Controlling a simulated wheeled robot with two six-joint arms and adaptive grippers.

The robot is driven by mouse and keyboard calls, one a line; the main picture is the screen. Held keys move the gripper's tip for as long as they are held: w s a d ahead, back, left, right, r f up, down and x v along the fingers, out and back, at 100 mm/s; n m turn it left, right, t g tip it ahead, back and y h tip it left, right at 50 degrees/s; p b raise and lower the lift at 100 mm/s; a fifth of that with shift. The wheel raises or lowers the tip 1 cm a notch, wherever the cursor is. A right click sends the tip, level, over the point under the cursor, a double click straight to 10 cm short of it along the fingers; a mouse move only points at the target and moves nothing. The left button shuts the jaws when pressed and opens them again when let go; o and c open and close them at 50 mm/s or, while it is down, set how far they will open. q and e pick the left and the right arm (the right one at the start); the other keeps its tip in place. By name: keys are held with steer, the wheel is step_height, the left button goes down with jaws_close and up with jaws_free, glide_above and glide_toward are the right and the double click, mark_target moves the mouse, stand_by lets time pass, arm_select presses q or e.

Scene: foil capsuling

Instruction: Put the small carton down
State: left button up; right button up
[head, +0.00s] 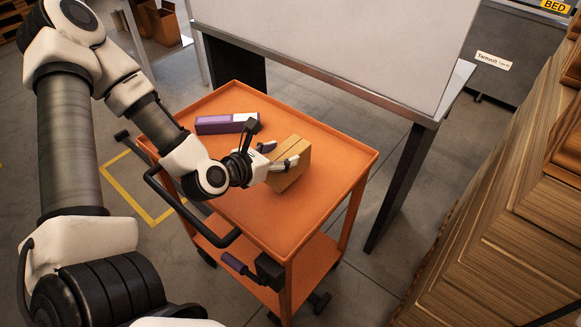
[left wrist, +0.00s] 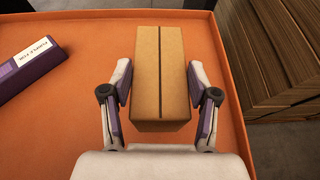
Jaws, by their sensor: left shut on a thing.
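The small carton (head: 289,165) is a plain brown cardboard box with a dark seam along its top. My left gripper (head: 277,162) is shut on it, one finger on each side, over the orange cart (head: 250,215). In the left wrist view the carton (left wrist: 161,75) sits between the purple-padded fingers of the left gripper (left wrist: 160,98). Whether the carton's underside touches the cart top cannot be told. My right gripper is not in view.
A purple box with a white label (head: 227,123) lies on the cart behind the carton; it also shows in the left wrist view (left wrist: 35,75). A white-topped table (head: 330,45) stands behind the cart. Stacked brown boards (head: 510,180) stand at the right. The cart top's front is clear.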

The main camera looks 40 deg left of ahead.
mark_target(298, 140)
arm_select(q)
steer(key=w, duration=0.5)
steer(key=shift+w, duration=0.35)
steer(key=f, duration=0.3)
steer(key=shift+s+a+f, duration=0.1)
steer(key=shift+s+f, duration=0.15)
steer(key=shift+f, duration=0.2)
steer(key=o, duration=1.6)
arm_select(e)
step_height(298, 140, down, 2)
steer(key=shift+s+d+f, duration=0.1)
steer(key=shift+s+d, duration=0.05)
